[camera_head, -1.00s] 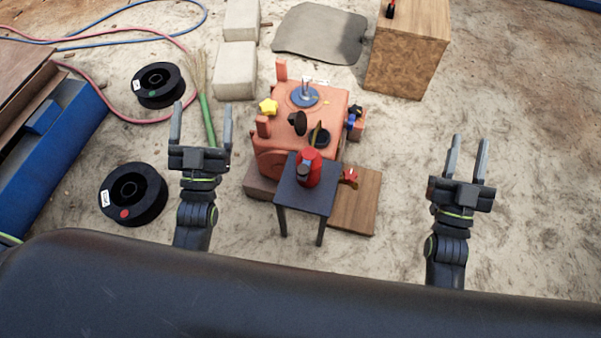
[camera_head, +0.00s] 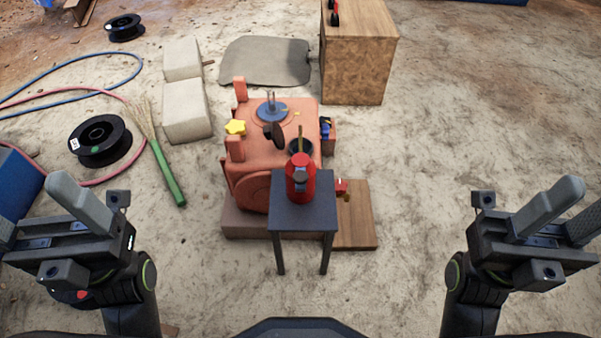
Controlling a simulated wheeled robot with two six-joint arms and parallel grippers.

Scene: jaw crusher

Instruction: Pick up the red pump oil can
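The red pump oil can (camera_head: 301,180) stands upright on a small dark table (camera_head: 304,216) in the middle of the head view. Its spout rises toward the orange jaw crusher (camera_head: 262,140) behind it. My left gripper (camera_head: 45,215) is at the left edge, well apart from the can, with its fingers spread and nothing between them. My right gripper (camera_head: 556,222) is at the right edge, also open, empty and apart from the can. No gripper touches the can or the table.
A wooden board (camera_head: 358,222) lies right of the small table. A broom (camera_head: 165,165), a black spool (camera_head: 98,140), hoses and pale blocks (camera_head: 186,110) lie at left. A wooden crate (camera_head: 358,60) stands behind. Sandy ground at right is clear.

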